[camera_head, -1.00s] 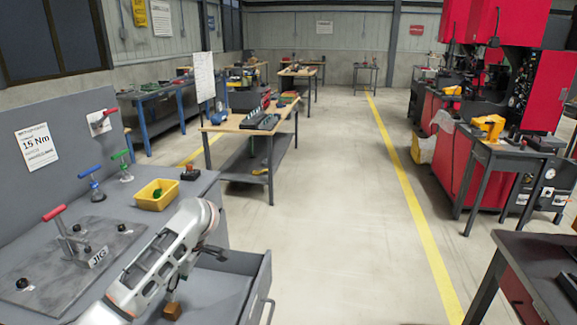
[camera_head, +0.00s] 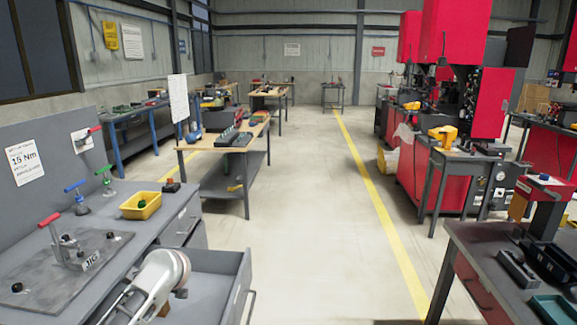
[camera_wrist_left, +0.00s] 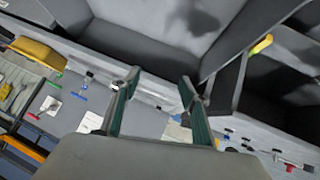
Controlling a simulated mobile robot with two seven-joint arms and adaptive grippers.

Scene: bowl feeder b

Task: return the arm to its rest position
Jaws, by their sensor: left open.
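My left arm (camera_head: 158,287) comes in at the lower left in the head view, with its rounded grey-white joint over the open drawer (camera_head: 232,290). Its fingers cannot be made out there. In the left wrist view my left gripper (camera_wrist_left: 158,98) has its two green-sided fingers wide apart with nothing between them. Behind the fingers lie grey surfaces, strongly tilted in that view. My right gripper is in neither view.
The grey workbench holds a jig plate (camera_head: 60,268), toggle clamps and a yellow bin (camera_head: 140,206). A small brown block (camera_head: 164,311) shows by my arm. A dark table (camera_head: 465,255) stands at the right. The floor (camera_head: 300,240) between is clear.

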